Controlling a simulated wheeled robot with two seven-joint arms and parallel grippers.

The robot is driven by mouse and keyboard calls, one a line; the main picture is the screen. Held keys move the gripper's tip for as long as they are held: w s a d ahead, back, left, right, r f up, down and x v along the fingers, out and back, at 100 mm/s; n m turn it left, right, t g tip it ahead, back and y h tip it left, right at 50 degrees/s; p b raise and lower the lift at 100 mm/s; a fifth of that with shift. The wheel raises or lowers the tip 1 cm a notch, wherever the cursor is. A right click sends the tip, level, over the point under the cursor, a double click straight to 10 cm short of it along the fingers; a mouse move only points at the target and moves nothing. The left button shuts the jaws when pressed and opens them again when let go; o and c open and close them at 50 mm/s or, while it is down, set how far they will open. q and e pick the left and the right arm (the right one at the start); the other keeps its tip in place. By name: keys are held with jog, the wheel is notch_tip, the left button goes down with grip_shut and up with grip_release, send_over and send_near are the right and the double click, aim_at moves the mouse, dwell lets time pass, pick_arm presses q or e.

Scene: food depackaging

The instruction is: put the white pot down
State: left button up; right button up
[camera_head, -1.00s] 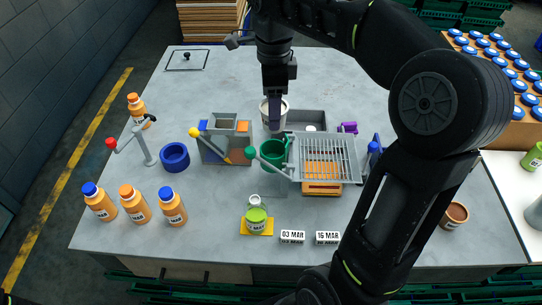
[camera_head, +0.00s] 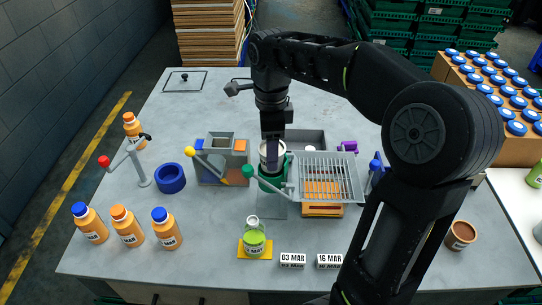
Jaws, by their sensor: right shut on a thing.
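The white pot (camera_head: 264,152) is in my right gripper (camera_head: 272,160), whose dark fingers reach down into its mouth and are shut on it. The pot is upright, directly over the green holder (camera_head: 266,184) with the green-knobbed lever. Its lower part is hidden by or merges with the holder's rim, so I cannot tell whether it rests inside. My left gripper is not in view.
A grey bin unit (camera_head: 222,160) with a yellow-knobbed lever stands left of the holder. A wire rack (camera_head: 327,175) stands close on the right. Orange bottles (camera_head: 128,228) and a blue ring (camera_head: 170,178) are further left.

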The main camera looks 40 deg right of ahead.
notch_tip(320, 180, down, 3)
jog(key=shift+r, duration=0.2)
jog(key=shift+s+f+b, duration=0.1)
jog(key=shift+f+b, duration=0.3)
jog(key=shift+f, duration=0.2)
